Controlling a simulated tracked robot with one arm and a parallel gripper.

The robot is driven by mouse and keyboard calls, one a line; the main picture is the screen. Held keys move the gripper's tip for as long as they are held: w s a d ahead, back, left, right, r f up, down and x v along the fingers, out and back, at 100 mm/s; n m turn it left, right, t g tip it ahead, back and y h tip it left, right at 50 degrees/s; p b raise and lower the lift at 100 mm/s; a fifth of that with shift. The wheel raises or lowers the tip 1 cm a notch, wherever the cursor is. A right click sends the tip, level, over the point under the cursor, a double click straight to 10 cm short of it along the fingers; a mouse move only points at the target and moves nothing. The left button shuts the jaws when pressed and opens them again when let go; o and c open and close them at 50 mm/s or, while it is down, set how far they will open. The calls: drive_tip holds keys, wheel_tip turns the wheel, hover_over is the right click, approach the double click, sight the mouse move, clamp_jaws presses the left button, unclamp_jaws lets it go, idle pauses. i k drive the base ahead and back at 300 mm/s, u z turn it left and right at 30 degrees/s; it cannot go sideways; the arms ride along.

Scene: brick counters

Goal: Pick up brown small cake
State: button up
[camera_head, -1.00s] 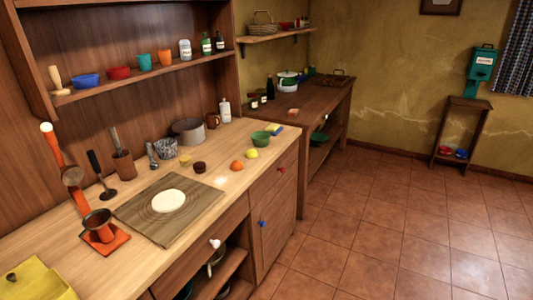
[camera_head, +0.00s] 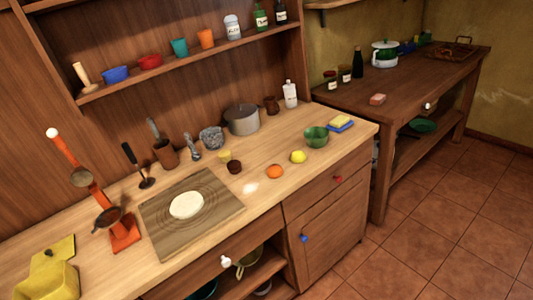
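A small dark brown round item, which looks like the brown small cake (camera_head: 235,167), sits on the light wooden counter. It is just beyond the upper right corner of the cutting board, right beside a small yellow cup-like item (camera_head: 224,156). It is small in the picture, so its details are hard to make out. My gripper is not visible in this view.
The cutting board (camera_head: 222,213) holds flat pale dough (camera_head: 186,205). An orange fruit (camera_head: 275,171), a lemon (camera_head: 298,157) and a green bowl (camera_head: 317,137) stand right of the cake. A grey pot (camera_head: 242,119) and mortar (camera_head: 212,138) stand behind. An orange scale-like device (camera_head: 118,232) is left.

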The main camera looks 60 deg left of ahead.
sight(234, 167)
drive_tip(key=u, duration=0.3)
drive_tip(key=i, duration=1.3)
drive_tip(key=u, duration=0.75)
drive_tip(key=i, duration=0.4)
drive_tip(key=u, duration=0.2)
